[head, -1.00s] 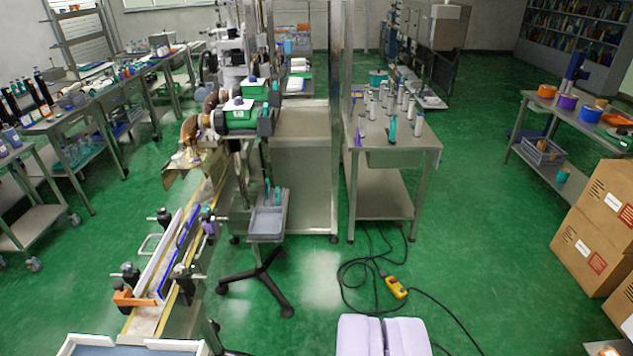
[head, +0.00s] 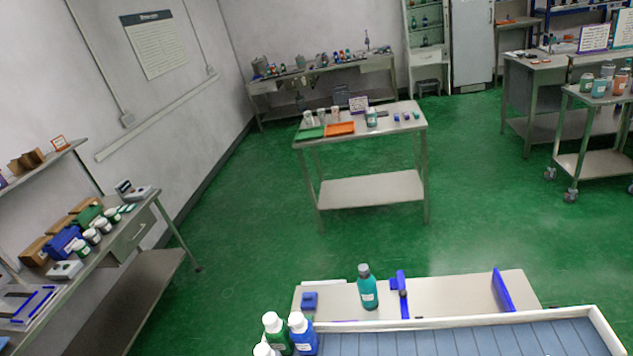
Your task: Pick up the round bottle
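A teal bottle (head: 368,293) with a dark grey cap and a white label stands upright on a pale bench top (head: 440,291) low in the picture. A green bottle (head: 276,336) and a blue bottle (head: 304,341), both white-capped, stand close together at the bottom edge, left of it. Another white cap shows beside them, its body cut off. I cannot tell which of these is the round bottle. My gripper is not in the picture.
A blue slatted bed with a white rim (head: 470,322) fills the bottom right. Blue upright guides (head: 502,290) stand on the bench top. A steel table (head: 373,189) with small items stands beyond, a side bench (head: 130,240) at left. Green floor between is clear.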

